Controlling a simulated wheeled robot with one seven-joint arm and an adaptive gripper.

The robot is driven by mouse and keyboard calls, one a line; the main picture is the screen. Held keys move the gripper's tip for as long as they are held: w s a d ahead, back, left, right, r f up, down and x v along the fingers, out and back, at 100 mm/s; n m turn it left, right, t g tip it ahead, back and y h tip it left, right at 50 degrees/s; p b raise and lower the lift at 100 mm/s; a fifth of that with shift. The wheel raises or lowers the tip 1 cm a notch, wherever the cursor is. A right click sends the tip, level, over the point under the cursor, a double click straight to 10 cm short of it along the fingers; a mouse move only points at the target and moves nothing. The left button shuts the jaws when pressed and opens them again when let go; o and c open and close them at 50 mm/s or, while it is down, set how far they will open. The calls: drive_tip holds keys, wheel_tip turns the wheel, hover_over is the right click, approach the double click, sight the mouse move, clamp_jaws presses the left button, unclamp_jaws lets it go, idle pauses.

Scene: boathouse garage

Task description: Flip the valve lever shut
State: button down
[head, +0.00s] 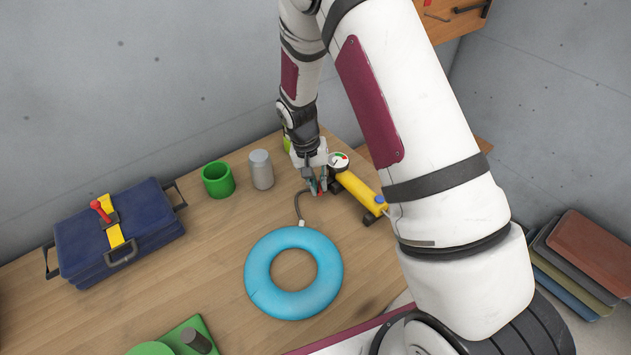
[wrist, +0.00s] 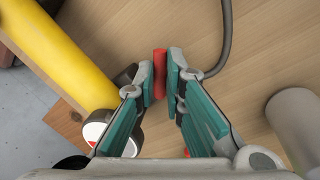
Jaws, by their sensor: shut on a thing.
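The red valve lever (wrist: 159,72) stands between my fingertips in the wrist view, one finger on each side. My gripper (wrist: 161,80) is shut on it; in the head view my gripper (head: 318,188) reaches down beside the yellow pump (head: 358,192). The pump has a round white gauge (head: 339,160) at its far end, also seen in the wrist view (wrist: 108,132). A dark hose (head: 298,205) runs from near my fingers to the blue ring (head: 260,265). The valve body below the lever is mostly hidden by my fingers.
A green cup (head: 217,180) and a grey cylinder (head: 261,170) stand left of my gripper. A blue toolbox (head: 120,235) with a red-knobbed lever on top sits at the left. A green block (head: 185,340) lies at the front. Bare wood lies between the toolbox and the ring.

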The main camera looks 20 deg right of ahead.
sight(319, 191)
drive_tip(key=n, duration=0.2)
drive_tip(key=d+n, duration=0.1)
drive_tip(key=shift+s+n+t, duration=0.25)
drive_tip(key=shift+n+t, duration=0.05)
drive_tip(key=shift+d+n+t+p, duration=0.2)
drive_tip(key=shift+d+n+p, duration=0.05)
drive_tip(key=shift+n, duration=0.8)
drive_tip(key=shift+d+n+t+p, duration=0.2)
drive_tip(key=shift+d+n+p, duration=0.05)
drive_tip(key=shift+n, duration=0.8)
drive_tip(key=c, duration=1.7)
unclamp_jaws()
drive_tip(key=shift+o, duration=0.2)
wheel_tip(319, 191, up, 12)
drive_tip(key=a, duration=0.2)
drive_tip(key=shift+s, duration=0.35)
drive_tip(key=shift+f, duration=0.1)
